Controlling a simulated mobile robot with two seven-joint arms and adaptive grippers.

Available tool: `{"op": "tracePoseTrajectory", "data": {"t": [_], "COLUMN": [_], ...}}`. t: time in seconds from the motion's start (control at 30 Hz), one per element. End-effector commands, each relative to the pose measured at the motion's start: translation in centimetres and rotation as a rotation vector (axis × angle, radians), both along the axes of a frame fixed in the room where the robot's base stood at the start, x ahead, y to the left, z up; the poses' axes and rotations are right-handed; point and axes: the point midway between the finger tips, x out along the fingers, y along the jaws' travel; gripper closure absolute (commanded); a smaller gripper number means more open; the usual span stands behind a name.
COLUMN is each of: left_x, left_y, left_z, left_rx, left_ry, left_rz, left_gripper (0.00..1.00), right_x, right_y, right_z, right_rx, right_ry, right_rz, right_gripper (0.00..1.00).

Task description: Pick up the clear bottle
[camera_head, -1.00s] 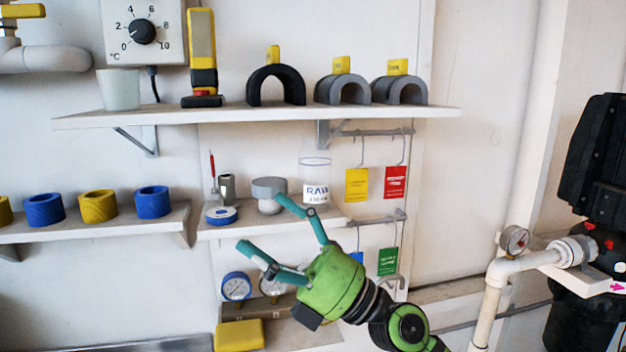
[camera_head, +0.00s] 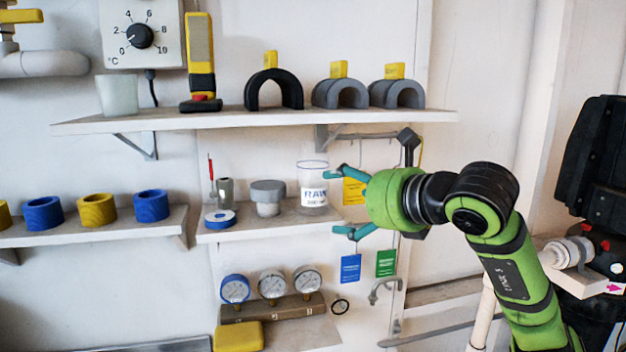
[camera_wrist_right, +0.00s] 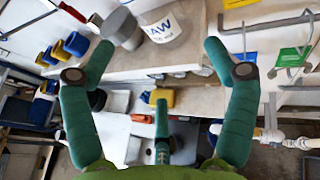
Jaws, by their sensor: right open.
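The clear bottle (camera_head: 312,186), labelled RAW, stands upright at the right end of the small middle shelf (camera_head: 265,228). My right gripper (camera_head: 338,202) is open and empty just right of the bottle, its teal fingers spread one above the other and pointing left at it. In the right wrist view the bottle (camera_wrist_right: 170,30) shows ahead, near the top, between the lines of the two spread fingers (camera_wrist_right: 160,60) and beyond their tips. I see no contact. My left gripper is not in view.
A grey-lidded jar (camera_head: 268,196) stands just left of the bottle, with a blue tape roll (camera_head: 220,218) and a small metal cylinder (camera_head: 226,190) further left. The upper shelf (camera_head: 250,122) lies above. Hanging tags (camera_head: 386,262) and hooks are beside and below the gripper. Gauges (camera_head: 272,286) sit underneath.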

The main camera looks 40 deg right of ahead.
Motion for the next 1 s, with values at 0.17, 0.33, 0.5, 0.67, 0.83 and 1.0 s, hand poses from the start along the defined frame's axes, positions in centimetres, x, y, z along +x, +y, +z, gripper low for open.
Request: {"op": "tracePoseTrajectory", "data": {"t": [0.17,0.33,0.5,0.67,0.83,1.0], "left_x": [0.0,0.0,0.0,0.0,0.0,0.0], "left_y": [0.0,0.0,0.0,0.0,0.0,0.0], "left_z": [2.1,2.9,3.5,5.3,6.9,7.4], "left_rx": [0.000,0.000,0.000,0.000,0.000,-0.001], "left_ry": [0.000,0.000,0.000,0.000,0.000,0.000], "left_rz": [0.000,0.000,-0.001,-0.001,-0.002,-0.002], "left_gripper": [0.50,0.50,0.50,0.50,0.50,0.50], "right_x": [3.5,5.4,6.5,8.7,10.7,11.4], "right_y": [-0.4,-0.6,-0.6,-0.9,-1.1,-1.2], "right_z": [0.4,0.2,0.2,0.5,0.2,-0.3], "right_rx": [0.000,0.001,0.002,0.003,0.002,0.001], "right_ry": [0.007,0.003,0.004,0.004,0.005,0.003], "right_rz": [0.002,0.003,0.004,0.004,0.004,0.005], "right_gripper": [0.14,0.14,0.14,0.14,0.14,0.14]}}
